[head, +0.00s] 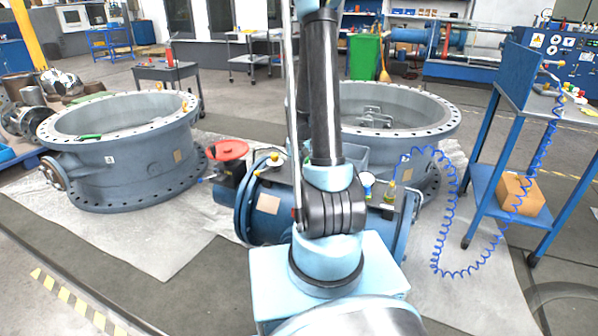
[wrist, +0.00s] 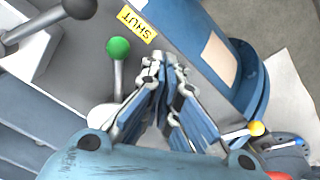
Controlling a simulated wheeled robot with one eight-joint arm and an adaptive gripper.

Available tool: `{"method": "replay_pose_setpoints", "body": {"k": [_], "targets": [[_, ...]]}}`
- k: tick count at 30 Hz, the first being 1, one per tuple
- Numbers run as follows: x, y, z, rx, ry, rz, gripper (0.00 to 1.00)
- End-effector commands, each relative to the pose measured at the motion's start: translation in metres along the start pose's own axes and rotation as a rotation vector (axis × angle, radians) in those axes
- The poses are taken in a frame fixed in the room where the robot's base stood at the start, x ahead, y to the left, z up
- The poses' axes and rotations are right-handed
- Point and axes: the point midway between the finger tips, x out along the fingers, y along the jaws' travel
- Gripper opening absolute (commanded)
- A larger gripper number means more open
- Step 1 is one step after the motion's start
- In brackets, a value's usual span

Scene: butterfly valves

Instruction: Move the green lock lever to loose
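The green lock lever (wrist: 118,50) has a round green knob on a thin grey stem that rises from a pale round base, left of centre in the wrist view. A yellow label reading SHUT (wrist: 137,24) lies just above and right of the knob; no "loose" label is readable. My gripper (wrist: 165,66) has its fingertips together with nothing visible between them. It is to the right of the green lever and appears apart from it. In the head view my arm covers the middle of the blue valve body (head: 266,222), and I cannot make out the lever or gripper there.
A black-knobbed lever (wrist: 80,8) is at upper left in the wrist view, and a yellow-knobbed lever (wrist: 257,128) is at right. A red handwheel (head: 227,150) stands on the valve's left. A coiled blue hose (head: 452,215) hangs by the blue workbench (head: 482,180) at right.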

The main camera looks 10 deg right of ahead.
Motion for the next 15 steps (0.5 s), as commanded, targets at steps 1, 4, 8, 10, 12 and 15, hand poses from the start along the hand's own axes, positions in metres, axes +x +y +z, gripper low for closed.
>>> {"method": "replay_pose_setpoints", "body": {"k": [1, 4, 8, 10, 12, 15], "targets": [[-0.003, 0.0, 0.0, 0.0, 0.0, 0.0, 0.0], [-0.009, 0.0, 0.0, 0.001, 0.001, 0.0, 0.0], [-0.016, 0.0, 0.0, 0.002, 0.001, -0.001, 0.0], [-0.02, 0.0, 0.0, 0.003, 0.001, -0.001, 0.0], [-0.024, 0.0, 0.0, 0.004, 0.001, -0.001, 0.0], [-0.03, 0.0, -0.001, 0.005, 0.001, -0.001, 0.0]]}}
